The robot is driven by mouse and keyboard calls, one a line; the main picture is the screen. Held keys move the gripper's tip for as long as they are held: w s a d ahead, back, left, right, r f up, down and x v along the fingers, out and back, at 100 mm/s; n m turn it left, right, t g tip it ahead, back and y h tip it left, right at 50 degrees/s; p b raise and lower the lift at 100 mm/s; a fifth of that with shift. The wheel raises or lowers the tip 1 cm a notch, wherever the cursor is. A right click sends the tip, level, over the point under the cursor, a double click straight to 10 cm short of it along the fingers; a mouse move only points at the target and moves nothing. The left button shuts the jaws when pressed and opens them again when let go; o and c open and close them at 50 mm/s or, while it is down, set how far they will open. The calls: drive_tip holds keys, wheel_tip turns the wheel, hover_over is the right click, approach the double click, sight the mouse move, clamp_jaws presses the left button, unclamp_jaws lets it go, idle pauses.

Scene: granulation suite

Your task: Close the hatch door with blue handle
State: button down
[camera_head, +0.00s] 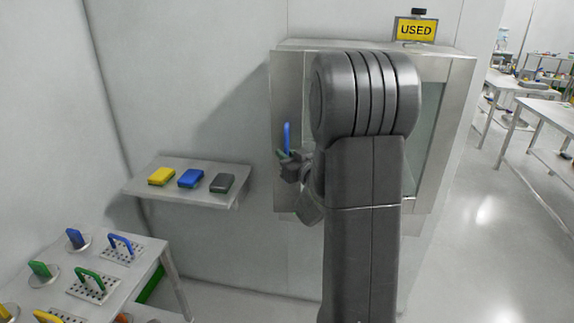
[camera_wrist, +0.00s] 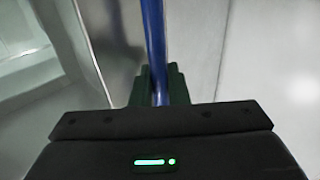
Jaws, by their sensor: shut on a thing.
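The hatch (camera_head: 440,150) is a metal box on the wall with a glass pane. Its door (camera_head: 289,85) shows as a grey panel at the left, with a vertical blue handle (camera_head: 286,136). My gripper (camera_head: 289,160) is at the lower part of the handle, left of my arm. In the wrist view, the dark fingers of my gripper (camera_wrist: 158,85) are shut around the blue handle (camera_wrist: 153,35). A framed pane shows at the left there. My arm hides the middle of the hatch, so I cannot tell how far the door stands open.
A yellow "USED" sign (camera_head: 416,30) stands above the hatch. A wall shelf (camera_head: 147,186) at left holds yellow, blue and grey blocks. A table (camera_head: 140,264) at lower left holds coloured handled tools. Open floor (camera_head: 485,235) lies to the right, with white tables beyond.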

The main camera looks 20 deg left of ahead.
drive_tip(key=w+a+m+t+h+b, duration=0.2)
drive_tip(key=w+a, duration=0.1)
drive_tip(key=w, duration=0.4)
drive_tip(key=shift+w+a+r+t+b, duration=0.2)
drive_tip(key=shift+w+t+b, duration=0.2)
drive_tip(key=shift+r, duration=0.1)
drive_tip(key=c, duration=1.5)
unclamp_jaws()
drive_tip(key=shift+w+a, duration=0.1)
drive_tip(key=shift+w, duration=0.1)
drive_tip(key=shift+c, duration=0.2)
drive_tip(key=shift+o, duration=0.3)
drive_tip(key=shift+f, duration=0.25)
drive_tip(key=shift+s, duration=0.1)
drive_tip(key=b+v, duration=0.3)
drive_tip(key=v, duration=1.1)
drive_tip(key=shift+r, duration=0.15)
